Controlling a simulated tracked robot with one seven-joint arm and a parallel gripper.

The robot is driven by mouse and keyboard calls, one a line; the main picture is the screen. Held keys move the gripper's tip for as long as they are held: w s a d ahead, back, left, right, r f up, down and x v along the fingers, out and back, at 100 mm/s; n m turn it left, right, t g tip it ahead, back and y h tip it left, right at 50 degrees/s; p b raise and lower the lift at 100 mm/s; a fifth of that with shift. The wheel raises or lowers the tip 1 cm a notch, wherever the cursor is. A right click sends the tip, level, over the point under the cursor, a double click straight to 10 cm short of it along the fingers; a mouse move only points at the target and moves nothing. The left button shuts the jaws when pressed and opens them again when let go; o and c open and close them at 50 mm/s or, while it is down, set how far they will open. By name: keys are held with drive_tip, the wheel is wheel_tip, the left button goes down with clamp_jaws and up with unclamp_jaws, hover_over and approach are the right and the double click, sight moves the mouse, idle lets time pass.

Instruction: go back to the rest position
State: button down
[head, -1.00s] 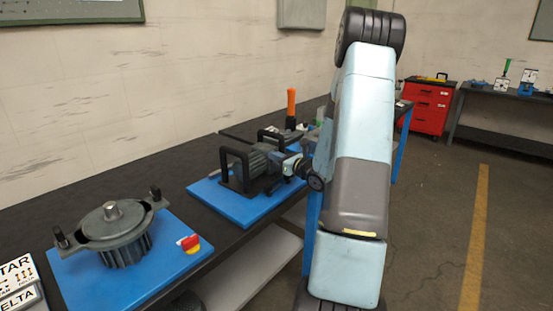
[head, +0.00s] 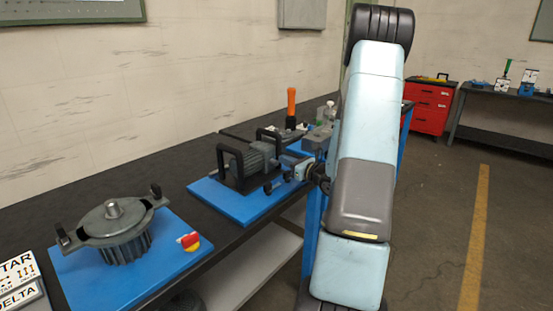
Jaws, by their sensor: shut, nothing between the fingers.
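The motor unit sits upright between black handles on a blue plate (head: 213,195).
A finned round housing (head: 118,240) stands on a second blue plate (head: 75,285) at the front left. An orange-handled tool (head: 291,101) stands at the back of the workbench (head: 90,200). A red drawer cabinet (head: 430,107) is far right. Floor right of my arm is clear.

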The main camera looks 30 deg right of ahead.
drive_tip(key=v, duration=0.7)
drive_tip(key=shift+a, duration=0.2)
drive_tip(key=shift+s+a+r, duration=0.1)
drive_tip(key=shift+r, duration=0.1)
drive_tip(key=s+a+r+n+g+y, duration=0.2)
drive_tip(key=s+a+r+n+g, duration=0.15)
drive_tip(key=a+n, duration=0.35)
drive_tip(key=s+a+r+n+g+y, duration=0.25)
drive_tip(key=a+n+g, duration=0.2)
drive_tip(key=a, duration=0.55)
drive_tip(key=s+a+r+n+g+y, duration=0.2)
drive_tip(key=a+r+n+g, duration=0.2)
drive_tip(key=a+n, duration=0.3)
drive_tip(key=s+a+r+n+g+h, duration=0.25)
drive_tip(key=s+a+n+h, duration=0.35)
drive_tip(key=s, duration=0.4)
drive_tip(key=s+d+r+n+t+h, duration=0.2)
drive_tip(key=s+r+n+h, duration=0.3)
drive_tip(key=n, duration=0.3)
drive_tip(key=shift+s+d+r+t, duration=0.35)
drive_tip(key=shift+s+d+r, duration=0.3)
drive_tip(key=shift+d, duration=0.25)
drive_tip(key=c, duration=1.9)
unclamp_jaws()
drive_tip(key=shift+h, duration=0.25)
